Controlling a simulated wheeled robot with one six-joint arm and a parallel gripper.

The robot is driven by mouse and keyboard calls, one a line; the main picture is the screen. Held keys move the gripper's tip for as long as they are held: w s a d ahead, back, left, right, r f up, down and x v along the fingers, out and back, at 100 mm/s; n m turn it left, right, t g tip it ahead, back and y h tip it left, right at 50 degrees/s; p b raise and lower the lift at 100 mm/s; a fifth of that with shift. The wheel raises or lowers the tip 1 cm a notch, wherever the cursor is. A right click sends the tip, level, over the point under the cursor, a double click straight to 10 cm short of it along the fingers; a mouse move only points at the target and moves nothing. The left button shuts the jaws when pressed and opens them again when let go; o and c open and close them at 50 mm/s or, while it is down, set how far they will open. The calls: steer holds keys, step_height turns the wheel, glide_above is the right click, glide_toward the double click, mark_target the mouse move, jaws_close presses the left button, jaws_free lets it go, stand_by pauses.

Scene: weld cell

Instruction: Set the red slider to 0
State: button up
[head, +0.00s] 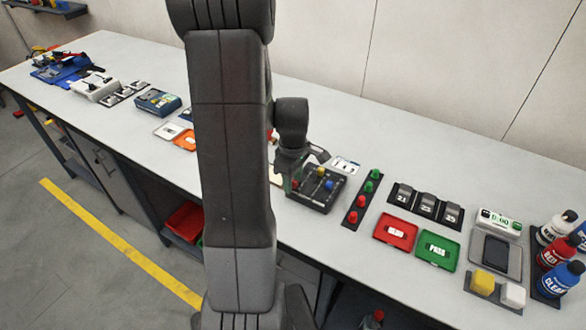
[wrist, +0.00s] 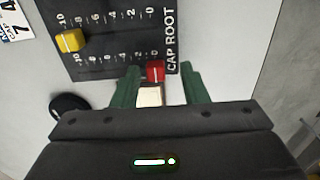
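The black slider panel (head: 318,199) lies on the bench in the head view, with red, yellow and blue knobs. In the wrist view part of the panel (wrist: 108,45) shows, with white scales running from 10 at left to 0 at right and the words CAP ROOT. The red slider knob (wrist: 155,70) sits just below the 0 mark of its scale. The yellow knob (wrist: 70,40) stands near the 10 end of its own. My gripper (wrist: 160,80) has its green fingers apart, one on each side of the red knob, with visible gaps. The blue knob is outside the wrist view.
Right of the panel in the head view is a dark strip with red and green buttons (head: 360,198). Beyond it lie a red tray (head: 396,232), a green tray (head: 437,250) and several bottles (head: 558,277). A dark round object (wrist: 70,106) is near the panel.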

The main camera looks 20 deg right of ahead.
step_height(320, 180, up, 14)
steer(key=shift+f, duration=0.2)
stand_by(0.5)
step_height(320, 180, down, 14)
steer(key=shift+r, duration=0.25)
steer(key=shift+d+f, duration=0.1)
steer(key=shift+f, duration=0.1)
steer(key=shift+w+d, duration=0.25)
steer(key=shift+w, duration=0.05)
steer(key=shift+r, duration=0.15)
